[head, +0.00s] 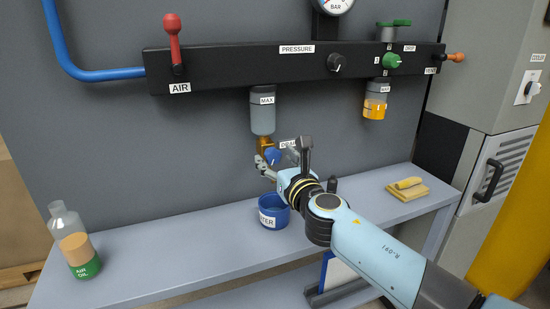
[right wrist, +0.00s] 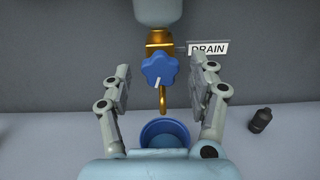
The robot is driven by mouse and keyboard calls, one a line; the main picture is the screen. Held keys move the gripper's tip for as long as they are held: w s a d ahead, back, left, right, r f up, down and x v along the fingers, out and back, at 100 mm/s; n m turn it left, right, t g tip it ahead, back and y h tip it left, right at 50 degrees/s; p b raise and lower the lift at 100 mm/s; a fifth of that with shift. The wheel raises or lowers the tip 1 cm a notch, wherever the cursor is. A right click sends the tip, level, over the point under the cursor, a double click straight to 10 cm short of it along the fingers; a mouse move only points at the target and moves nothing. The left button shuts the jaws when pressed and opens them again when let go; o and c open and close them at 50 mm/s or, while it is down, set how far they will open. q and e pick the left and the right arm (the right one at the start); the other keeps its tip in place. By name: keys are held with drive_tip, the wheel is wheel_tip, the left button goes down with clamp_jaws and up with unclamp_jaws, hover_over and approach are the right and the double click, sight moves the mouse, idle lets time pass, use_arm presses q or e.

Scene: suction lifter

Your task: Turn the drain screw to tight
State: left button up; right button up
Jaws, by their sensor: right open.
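The drain screw is a blue lobed knob (right wrist: 160,70) with a white pointer line, on a brass fitting under the clear filter bowl (head: 263,112). In the head view the knob (head: 273,156) is partly hidden by my right gripper (head: 268,168). A DRAIN label (right wrist: 208,48) is beside the fitting. In the right wrist view my right gripper (right wrist: 164,92) is open, with one finger on each side of the knob and a gap on both sides. The pointer line points down and slightly left. My left gripper is not in view.
A blue water cup (head: 273,211) stands on the shelf below the bent brass drain tube (right wrist: 163,100). An air oil bottle (head: 75,240) is at the left, yellow cloths (head: 408,190) at the right.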

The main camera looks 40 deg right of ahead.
drive_tip(key=shift+w+d, duration=0.1)
drive_tip(key=shift+w, duration=0.45)
drive_tip(key=shift+c, duration=0.2)
drive_tip(key=c, duration=1.1)
